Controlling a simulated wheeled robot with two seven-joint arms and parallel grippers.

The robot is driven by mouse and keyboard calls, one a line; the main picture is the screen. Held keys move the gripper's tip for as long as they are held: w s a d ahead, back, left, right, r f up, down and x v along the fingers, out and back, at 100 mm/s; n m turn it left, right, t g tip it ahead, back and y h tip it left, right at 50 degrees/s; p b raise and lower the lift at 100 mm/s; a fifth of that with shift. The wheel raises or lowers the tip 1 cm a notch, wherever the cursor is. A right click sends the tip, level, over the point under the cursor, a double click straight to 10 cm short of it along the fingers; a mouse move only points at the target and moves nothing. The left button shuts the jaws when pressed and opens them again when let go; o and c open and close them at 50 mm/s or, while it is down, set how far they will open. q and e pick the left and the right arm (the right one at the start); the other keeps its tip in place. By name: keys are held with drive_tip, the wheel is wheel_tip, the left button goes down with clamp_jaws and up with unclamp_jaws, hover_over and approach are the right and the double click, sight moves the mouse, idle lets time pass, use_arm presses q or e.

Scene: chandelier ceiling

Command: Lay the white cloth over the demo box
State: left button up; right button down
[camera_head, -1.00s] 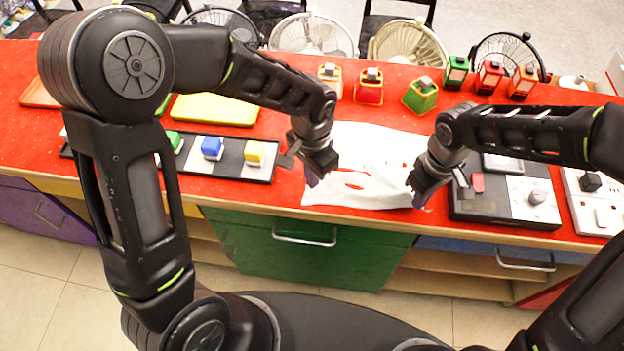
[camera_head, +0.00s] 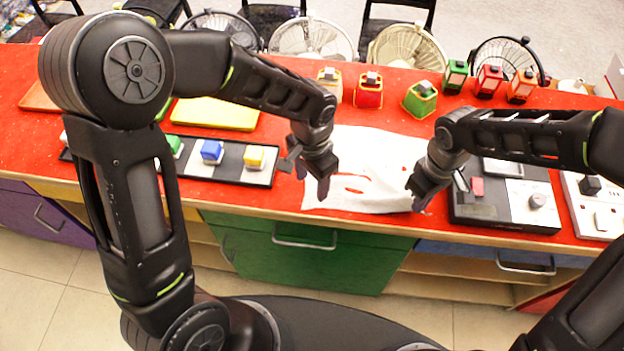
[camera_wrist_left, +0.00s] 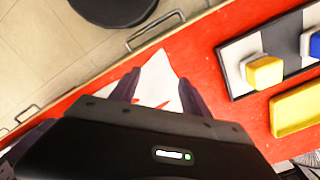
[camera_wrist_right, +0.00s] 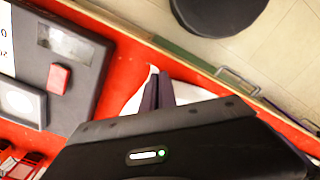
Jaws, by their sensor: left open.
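The white cloth (camera_head: 365,150) lies spread and wrinkled on the red counter between my grippers, with red showing through gaps near its front. The demo box appears to be the black box (camera_head: 490,210) with a red button and white panel, just right of the cloth and uncovered. My left gripper (camera_head: 322,190) is open over the cloth's front left part; its spread fingers show in the left wrist view (camera_wrist_left: 157,95). My right gripper (camera_head: 418,200) is at the cloth's front right corner, fingers together on the cloth (camera_wrist_right: 190,92) in the right wrist view.
A black tray with coloured blocks (camera_head: 228,173) lies left of the cloth, with a yellow tray (camera_head: 215,113) behind it. Several coloured lanterns and small boxes (camera_head: 420,98) stand along the back. A white panel (camera_head: 600,205) lies at far right. The counter's front edge is close.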

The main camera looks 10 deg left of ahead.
sight(311, 200)
use_arm(q)
wheel_tip(311, 200, up, 5)
drive_tip(key=shift+r, duration=0.1)
idle(0.3)
drive_tip(key=shift+f, duration=5.1)
drive_tip(key=shift+s+a, duration=0.1)
clamp_jaws()
drive_tip(key=shift+r, duration=2.5)
